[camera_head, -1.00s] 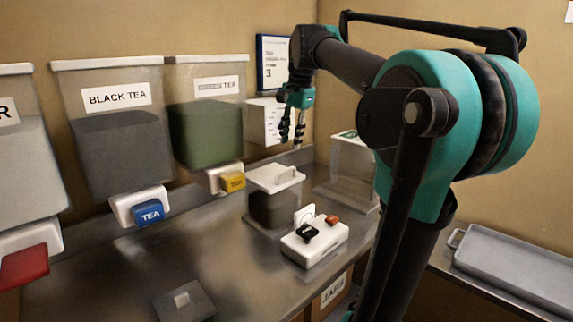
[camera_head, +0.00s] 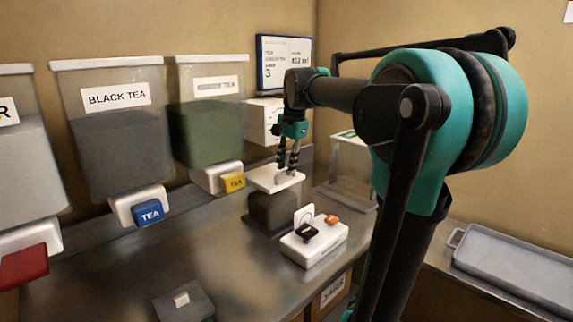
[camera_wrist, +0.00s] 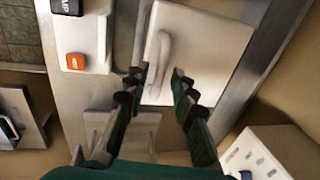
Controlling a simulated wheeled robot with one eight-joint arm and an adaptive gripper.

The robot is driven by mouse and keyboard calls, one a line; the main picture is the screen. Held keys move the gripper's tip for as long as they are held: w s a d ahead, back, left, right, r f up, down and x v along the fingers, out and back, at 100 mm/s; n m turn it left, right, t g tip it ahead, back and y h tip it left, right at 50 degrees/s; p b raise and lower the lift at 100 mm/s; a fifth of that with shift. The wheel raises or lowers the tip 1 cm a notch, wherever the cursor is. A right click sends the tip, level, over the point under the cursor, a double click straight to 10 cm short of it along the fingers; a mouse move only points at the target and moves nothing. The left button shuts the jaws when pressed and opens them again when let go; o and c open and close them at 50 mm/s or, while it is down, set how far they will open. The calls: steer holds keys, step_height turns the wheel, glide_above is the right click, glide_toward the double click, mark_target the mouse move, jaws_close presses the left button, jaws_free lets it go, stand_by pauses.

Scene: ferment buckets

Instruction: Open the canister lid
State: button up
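The canister (camera_head: 274,212) is a clear box with dark contents. It stands on the steel counter, and its white lid (camera_head: 262,178) sits on top. In the wrist view the square lid (camera_wrist: 212,48) carries a raised loop handle (camera_wrist: 163,58). My gripper (camera_head: 288,170) is right over the lid, pointing down at the handle. In the wrist view its fingers (camera_wrist: 161,76) are apart, one on each side of the handle's near end. I cannot tell whether they touch it.
A white device (camera_head: 314,241) with an orange button stands just in front of the canister. Tea dispensers, one marked BLACK TEA (camera_head: 115,130), hang on the wall at left. Another clear container (camera_head: 350,165) stands at right. A small grey box (camera_head: 184,300) lies at the front.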

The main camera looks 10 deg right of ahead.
jaws_close()
steer(key=shift+r, duration=0.1)
